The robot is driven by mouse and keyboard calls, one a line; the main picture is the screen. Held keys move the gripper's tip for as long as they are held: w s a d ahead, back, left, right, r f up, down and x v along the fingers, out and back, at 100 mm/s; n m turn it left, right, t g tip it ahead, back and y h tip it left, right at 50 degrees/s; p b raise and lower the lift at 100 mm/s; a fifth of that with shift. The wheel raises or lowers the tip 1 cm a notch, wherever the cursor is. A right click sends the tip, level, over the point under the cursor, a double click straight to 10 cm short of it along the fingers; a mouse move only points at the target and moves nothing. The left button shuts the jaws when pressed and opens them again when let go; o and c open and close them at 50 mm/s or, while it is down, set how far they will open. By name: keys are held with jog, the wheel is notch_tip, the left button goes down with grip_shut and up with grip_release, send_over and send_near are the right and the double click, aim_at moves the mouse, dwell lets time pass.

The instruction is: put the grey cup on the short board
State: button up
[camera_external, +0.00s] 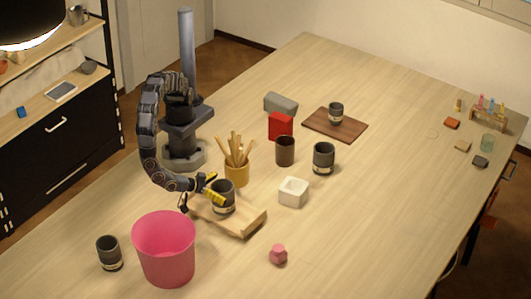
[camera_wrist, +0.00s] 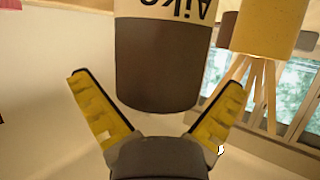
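A dark grey cup (camera_external: 223,197) with a cream band near its base appears to stand on a light wooden board (camera_external: 240,222). My gripper (camera_external: 213,187) is at this cup's upper left side. In the wrist view, a dark cup (camera_wrist: 157,65) with upside-down lettering on its band lies between and beyond the spread yellow fingers of my gripper (camera_wrist: 159,82). Gaps show on both sides. Similar dark cups stand on the dark brown board (camera_external: 350,130), on the table at centre (camera_external: 323,157) and at front left (camera_external: 109,252). I cannot tell which board is the short one.
A yellow holder (camera_external: 237,174) with wooden sticks is close behind my gripper. A pink bin (camera_external: 164,250) stands in front. A white square pot (camera_external: 293,192), brown cup (camera_external: 285,150), red box (camera_external: 280,126) and grey block (camera_external: 281,103) stand around the middle. The table's right side is mostly clear.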

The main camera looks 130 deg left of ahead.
jog(key=shift+r, duration=0.1)
jog(key=v, duration=1.2)
